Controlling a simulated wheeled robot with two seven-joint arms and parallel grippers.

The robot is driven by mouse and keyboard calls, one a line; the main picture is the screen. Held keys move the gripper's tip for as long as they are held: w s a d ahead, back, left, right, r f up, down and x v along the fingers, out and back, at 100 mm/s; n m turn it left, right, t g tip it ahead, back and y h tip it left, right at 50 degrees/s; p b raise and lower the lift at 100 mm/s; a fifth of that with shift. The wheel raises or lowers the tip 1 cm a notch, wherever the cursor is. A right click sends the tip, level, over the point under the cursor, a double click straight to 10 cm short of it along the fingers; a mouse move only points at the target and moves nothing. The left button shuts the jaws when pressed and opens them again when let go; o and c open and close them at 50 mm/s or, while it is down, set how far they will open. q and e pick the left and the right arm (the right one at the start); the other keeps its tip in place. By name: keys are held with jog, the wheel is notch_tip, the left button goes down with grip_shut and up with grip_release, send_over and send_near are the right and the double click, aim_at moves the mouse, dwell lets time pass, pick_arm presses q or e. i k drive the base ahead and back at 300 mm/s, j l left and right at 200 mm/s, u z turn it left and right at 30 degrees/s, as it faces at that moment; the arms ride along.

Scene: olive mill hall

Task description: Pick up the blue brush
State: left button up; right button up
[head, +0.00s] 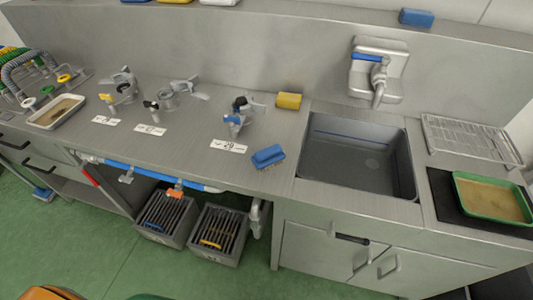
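A blue brush (268,156) with tan bristles lies on the steel counter (272,192), just left of the sink and right of a white label. It sits slightly tilted with its bristles towards the front. Nothing touches it. Another blue block-shaped thing (416,18) lies on the upper ledge behind the tap; I cannot tell whether it is a brush or a sponge. Neither of my grippers shows in the head view.
A sink (358,153) with a wall tap (377,78) is right of the brush. A yellow block (289,100) and a metal fitting (237,117) stand behind it. A green tray (494,199) is far right. Crates (217,236) sit below.

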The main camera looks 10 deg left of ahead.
aim_at(270, 157)
jog(key=k+j+z, duration=0.1)
jog(key=j+z, duration=0.25)
jog(key=k+j+z, duration=0.15)
jog(key=j+z, duration=0.25)
jog(key=k+j+z, duration=0.15)
jog(key=z, duration=0.2)
